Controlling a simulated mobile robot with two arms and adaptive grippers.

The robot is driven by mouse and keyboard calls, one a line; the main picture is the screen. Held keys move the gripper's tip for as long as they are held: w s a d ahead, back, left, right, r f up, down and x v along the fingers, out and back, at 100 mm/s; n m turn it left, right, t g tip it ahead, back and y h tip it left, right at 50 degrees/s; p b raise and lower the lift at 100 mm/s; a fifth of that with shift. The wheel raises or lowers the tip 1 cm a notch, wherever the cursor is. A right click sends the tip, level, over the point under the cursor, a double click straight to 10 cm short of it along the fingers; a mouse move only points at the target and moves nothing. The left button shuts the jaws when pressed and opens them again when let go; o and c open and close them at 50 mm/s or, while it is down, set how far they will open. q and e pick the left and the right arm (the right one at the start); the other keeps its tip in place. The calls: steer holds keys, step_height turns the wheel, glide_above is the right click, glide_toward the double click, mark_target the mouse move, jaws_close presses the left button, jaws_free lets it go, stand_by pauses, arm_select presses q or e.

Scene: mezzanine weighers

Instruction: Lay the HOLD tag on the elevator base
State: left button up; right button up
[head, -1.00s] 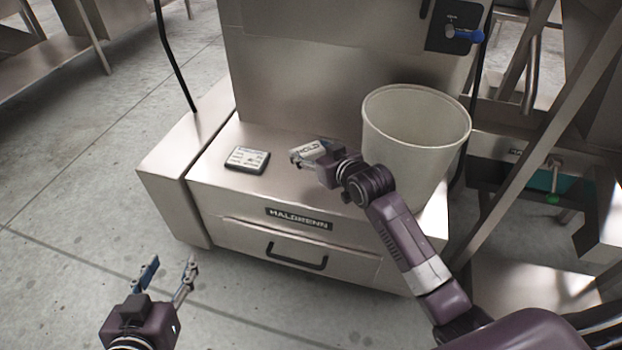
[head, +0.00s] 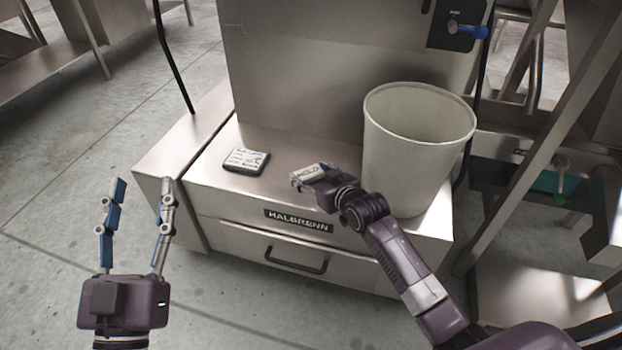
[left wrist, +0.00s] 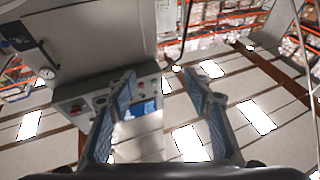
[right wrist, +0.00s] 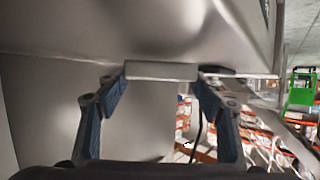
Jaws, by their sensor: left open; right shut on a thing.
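The HOLD tag (head: 308,171) is a small pale plate with dark lettering. My right gripper (head: 304,177) is shut on it, and the tag also shows between the fingertips in the right wrist view (right wrist: 160,71). In the head view the tag appears over the top of the steel base (head: 212,188), left of the bucket; I cannot tell whether it touches. The base has a HALBRENN label and a drawer handle on its front. My left gripper (head: 142,188) is open and empty, in front of the base's left side.
A white bucket (head: 415,150) stands on the base's right end. A tall steel housing (head: 300,85) rises behind. Steel framework stands at right.

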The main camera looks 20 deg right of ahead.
arm_select(q)
steer(key=shift+s+r+t, duration=0.25)
steer(key=shift+r+t, duration=0.05)
steer(key=shift+r, duration=0.2)
steer(key=shift+s+r+t, duration=0.25)
steer(key=shift+r+t, duration=0.05)
steer(key=shift+r, duration=0.2)
arm_select(e)
steer(key=shift+f, duration=0.5)
steer(key=o, duration=1.1)
steer(key=shift+c, duration=0.2)
arm_select(q)
steer(key=shift+w, duration=0.1)
arm_select(e)
steer(key=shift+s, duration=0.1)
